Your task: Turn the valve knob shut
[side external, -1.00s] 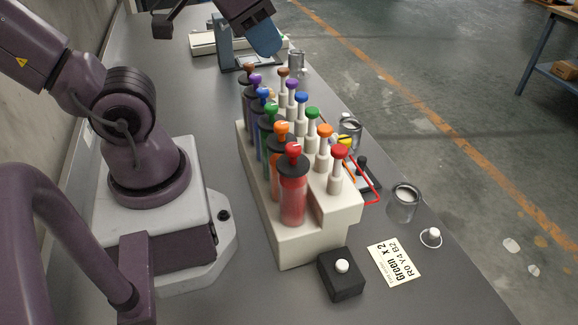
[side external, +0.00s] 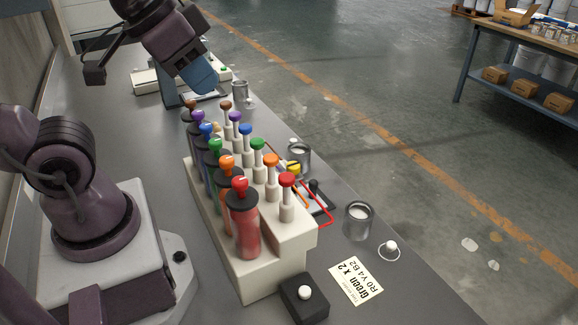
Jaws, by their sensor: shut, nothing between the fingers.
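A pale dispenser rack (side external: 283,246) on the bench holds a row of coloured cylinders with knobs. The red knob (side external: 240,186) at the near end has a white mark. Behind it stand an orange knob (side external: 227,162), a green one (side external: 215,145), a blue one (side external: 206,129), a purple one (side external: 198,116) and a brown one (side external: 190,104). A second row of coloured caps, with a red cap (side external: 287,180) nearest, runs beside it. I cannot tell which knob is the valve. My gripper (side external: 203,84), blue-tipped, is shut and empty near the rack's far end, apart from the near knobs.
A black box with a white button (side external: 305,292), a card reading "Green x 2, R0 Y4 B2" (side external: 357,281) and a metal can (side external: 359,220) stand near the front. More cans (side external: 299,158) and a red-handled item (side external: 318,211) line the rack's right side.

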